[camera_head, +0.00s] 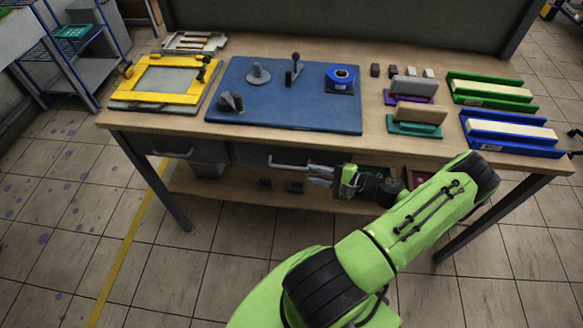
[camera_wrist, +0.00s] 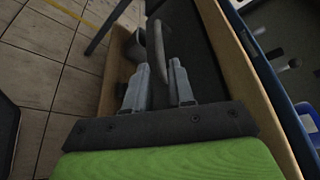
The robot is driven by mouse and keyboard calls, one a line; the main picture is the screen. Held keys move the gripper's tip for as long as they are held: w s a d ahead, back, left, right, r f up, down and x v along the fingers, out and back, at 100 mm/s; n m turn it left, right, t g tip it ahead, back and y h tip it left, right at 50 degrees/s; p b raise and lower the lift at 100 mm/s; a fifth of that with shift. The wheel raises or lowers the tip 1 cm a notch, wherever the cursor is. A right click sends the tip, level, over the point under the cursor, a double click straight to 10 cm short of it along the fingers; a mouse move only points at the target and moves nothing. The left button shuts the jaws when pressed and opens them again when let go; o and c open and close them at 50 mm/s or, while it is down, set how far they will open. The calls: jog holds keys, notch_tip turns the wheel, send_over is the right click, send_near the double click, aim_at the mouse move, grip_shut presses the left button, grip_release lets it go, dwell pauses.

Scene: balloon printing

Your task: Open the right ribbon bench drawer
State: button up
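The right drawer (camera_head: 250,154) has a dark front under the bench top and looks closed. Its pale bar handle (camera_head: 287,164) stands out from the front; the bar also shows in the wrist view (camera_wrist: 159,42). My gripper (camera_head: 320,175) is at the right end of this handle, below the bench edge. In the wrist view its two grey fingers (camera_wrist: 160,75) are apart, and the bar runs toward the gap between them. I cannot tell whether either finger touches it. The dark drawer front (camera_wrist: 197,50) lies just right of the fingers.
The bench top (camera_head: 375,145) overhangs close above my gripper. The left drawer's handle (camera_head: 172,154) is further left. A lower shelf (camera_head: 235,192) carries small dark items. A blue board (camera_head: 290,108), a yellow frame (camera_head: 165,80) and coloured trays stand on the bench. The floor in front is clear.

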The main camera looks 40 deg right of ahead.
aim_at(298, 169)
jog(key=x, duration=0.8)
jog(key=shift+w+f+b, duration=0.1)
jog(key=shift+b, duration=0.3)
grip_shut()
